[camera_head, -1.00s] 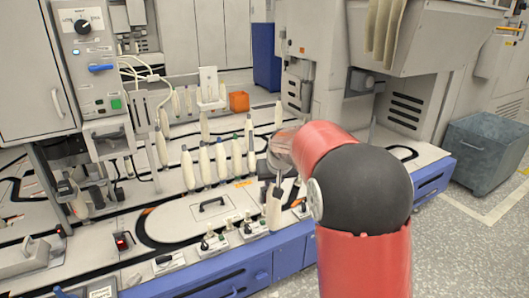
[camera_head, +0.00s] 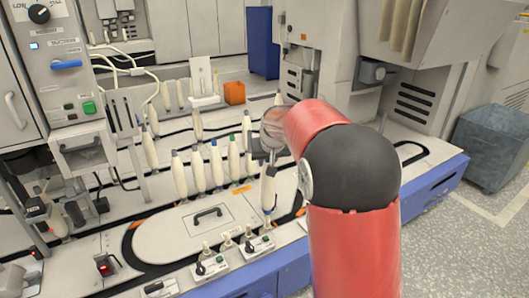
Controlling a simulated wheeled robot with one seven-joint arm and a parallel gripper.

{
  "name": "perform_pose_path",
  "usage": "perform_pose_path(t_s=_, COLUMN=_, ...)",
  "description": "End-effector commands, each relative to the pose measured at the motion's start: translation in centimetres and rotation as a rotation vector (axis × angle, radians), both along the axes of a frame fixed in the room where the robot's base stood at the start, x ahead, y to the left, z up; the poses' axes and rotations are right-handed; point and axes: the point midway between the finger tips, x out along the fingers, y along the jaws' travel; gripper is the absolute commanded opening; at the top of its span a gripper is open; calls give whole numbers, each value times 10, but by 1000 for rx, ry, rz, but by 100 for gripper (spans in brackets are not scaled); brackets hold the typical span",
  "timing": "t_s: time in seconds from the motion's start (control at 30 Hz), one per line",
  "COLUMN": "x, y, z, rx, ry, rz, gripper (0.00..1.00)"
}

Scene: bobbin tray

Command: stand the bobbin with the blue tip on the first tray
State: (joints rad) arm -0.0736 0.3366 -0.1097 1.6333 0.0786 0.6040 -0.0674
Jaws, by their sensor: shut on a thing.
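My gripper (camera_head: 265,158) is shut on a cream bobbin (camera_head: 268,189), held upright with its body below the jaws. Its tip is hidden by the gripper, so I cannot tell its colour. To the left, several cream bobbins stand in a row on the machine's deck. One bobbin (camera_head: 216,168) in that row has a blue-looking tip, its neighbour (camera_head: 234,160) a green one, and the leftmost (camera_head: 179,176) a dark bluish one. The small trays under the bobbins are too small to make out, and I cannot tell which is the first.
A black track curves around a pale plate with a handle (camera_head: 207,213). Small switch boxes (camera_head: 210,264) line the front edge. An orange box (camera_head: 234,92) and a white upright bracket (camera_head: 202,82) stand behind. A grey control cabinet (camera_head: 58,70) is at left.

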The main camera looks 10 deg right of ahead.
Motion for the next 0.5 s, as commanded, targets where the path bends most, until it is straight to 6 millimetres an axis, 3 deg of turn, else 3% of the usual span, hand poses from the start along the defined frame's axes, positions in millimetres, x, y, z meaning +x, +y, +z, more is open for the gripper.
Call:
perform_pose_path(t_s=0.27, x=0, y=0, z=-15, rx=0, ry=0, rz=0, gripper=0)
perform_pose_path(t_s=0.5, x=0, y=0, z=-41, rx=0, ry=1, rz=0, gripper=0)
